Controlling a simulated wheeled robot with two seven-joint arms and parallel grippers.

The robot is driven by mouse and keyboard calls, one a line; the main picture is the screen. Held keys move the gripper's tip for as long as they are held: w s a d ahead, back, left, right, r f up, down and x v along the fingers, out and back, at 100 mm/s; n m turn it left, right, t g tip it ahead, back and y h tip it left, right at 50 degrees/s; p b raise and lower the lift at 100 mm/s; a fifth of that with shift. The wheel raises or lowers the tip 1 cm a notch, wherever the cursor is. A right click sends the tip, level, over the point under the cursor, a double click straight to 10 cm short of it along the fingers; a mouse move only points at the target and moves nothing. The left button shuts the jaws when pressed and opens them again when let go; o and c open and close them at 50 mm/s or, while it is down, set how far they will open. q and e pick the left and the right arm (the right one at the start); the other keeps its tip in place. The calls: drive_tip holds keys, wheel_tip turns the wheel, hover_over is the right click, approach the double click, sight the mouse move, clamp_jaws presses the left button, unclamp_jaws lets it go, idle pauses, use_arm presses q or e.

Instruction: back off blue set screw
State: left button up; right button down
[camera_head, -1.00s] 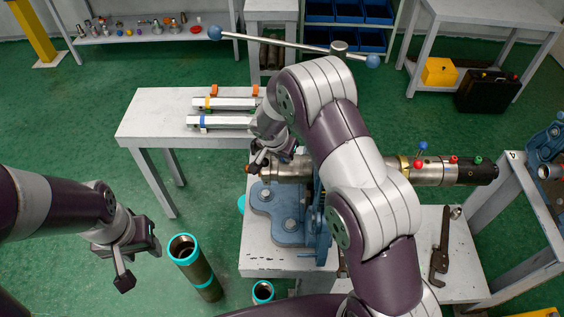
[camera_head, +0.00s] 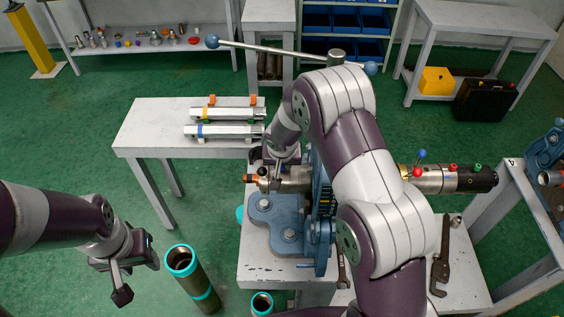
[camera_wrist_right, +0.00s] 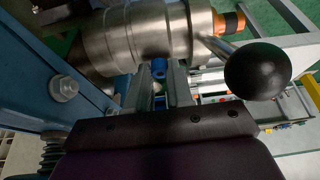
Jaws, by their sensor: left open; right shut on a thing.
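The blue set screw (camera_wrist_right: 159,68) is a small blue cylinder close under the steel tool body (camera_wrist_right: 160,38) in the right wrist view. My right gripper (camera_wrist_right: 159,78) is shut on it, a finger on each side; the screw's lower part is hard to make out. In the head view my right gripper (camera_head: 280,160) is over the left end of the tool (camera_head: 295,180), which passes through a blue vise (camera_head: 285,215); the screw is hidden there. My left gripper (camera_head: 135,278) is open and empty at the lower left, away from the tool.
A black ball handle (camera_wrist_right: 256,71) juts from the tool beside my right gripper. The tool's right part (camera_head: 435,180) carries blue, red and green knobs. A wrench (camera_head: 440,262) lies on the bench. Teal-rimmed pipes (camera_head: 192,275) stand below. A side table (camera_head: 140,140) holds two bars.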

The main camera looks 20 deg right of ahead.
drive_tip(key=c, duration=1)
unclamp_jaws()
drive_tip(key=shift+r, duration=0.1)
drive_tip(key=b+v, duration=0.1)
drive_tip(key=v, duration=1.1)
drive_tip(key=shift+s+r, duration=0.15)
drive_tip(key=shift+a, duration=0.1)
